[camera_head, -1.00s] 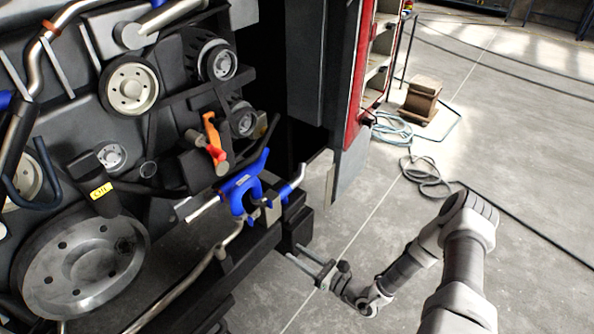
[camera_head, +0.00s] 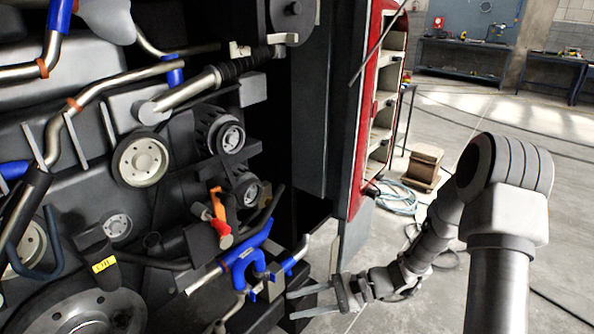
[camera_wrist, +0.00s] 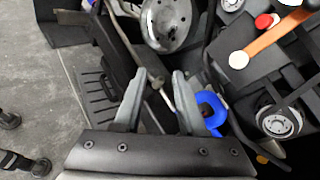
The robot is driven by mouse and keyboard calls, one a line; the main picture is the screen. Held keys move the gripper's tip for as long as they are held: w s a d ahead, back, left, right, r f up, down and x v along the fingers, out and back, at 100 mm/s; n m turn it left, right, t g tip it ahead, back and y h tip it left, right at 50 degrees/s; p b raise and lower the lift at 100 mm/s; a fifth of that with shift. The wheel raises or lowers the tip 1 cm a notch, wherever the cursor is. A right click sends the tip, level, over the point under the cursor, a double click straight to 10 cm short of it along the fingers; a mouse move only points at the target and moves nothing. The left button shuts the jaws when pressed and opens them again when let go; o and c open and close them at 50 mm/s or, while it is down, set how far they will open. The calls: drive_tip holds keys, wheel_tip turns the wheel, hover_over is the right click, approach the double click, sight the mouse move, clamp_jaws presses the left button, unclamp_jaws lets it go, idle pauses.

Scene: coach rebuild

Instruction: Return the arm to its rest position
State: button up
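My arm (camera_head: 440,232) reaches from the right side of the head view down and left toward the engine's lower right corner. My gripper (camera_head: 290,305) is at its end, with two grey fingers apart and nothing between them. It points left, just below and right of a blue pipe fitting (camera_head: 240,262) on the engine. In the wrist view the fingers of my gripper (camera_wrist: 160,76) are also spread and empty. The blue fitting (camera_wrist: 210,108) shows beyond the right finger there. I cannot tell how close the fingertips are to the engine parts.
The engine (camera_head: 90,160) with pulleys and pipes fills the left. An orange-handled part with a red end (camera_head: 218,220) sits on it. A red-edged shelf cabinet (camera_head: 372,100) stands at centre. A brown box (camera_head: 424,165) and a hose (camera_head: 395,197) lie on open floor (camera_head: 560,230).

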drive_tip(key=s+d+r+n+t+h, duration=0.2)
drive_tip(key=s+d+r+n+h, duration=0.2)
drive_tip(key=r, duration=0.4)
drive_tip(key=s+d+r+n+t+h+p, duration=0.1)
drive_tip(key=s+d+r+n+h, duration=0.3)
drive_tip(key=r, duration=0.5)
drive_tip(key=s+d+r+n+t+h, duration=0.3)
drive_tip(key=s+d+r+n+h, duration=0.1)
drive_tip(key=s+d+r+h, duration=0.1)
wheel_tip(320, 180, up, 4)
drive_tip(key=shift+s+f+h+p, duration=0.3)
drive_tip(key=shift+s+h, duration=0.3)
drive_tip(key=shift+s, duration=0.65)
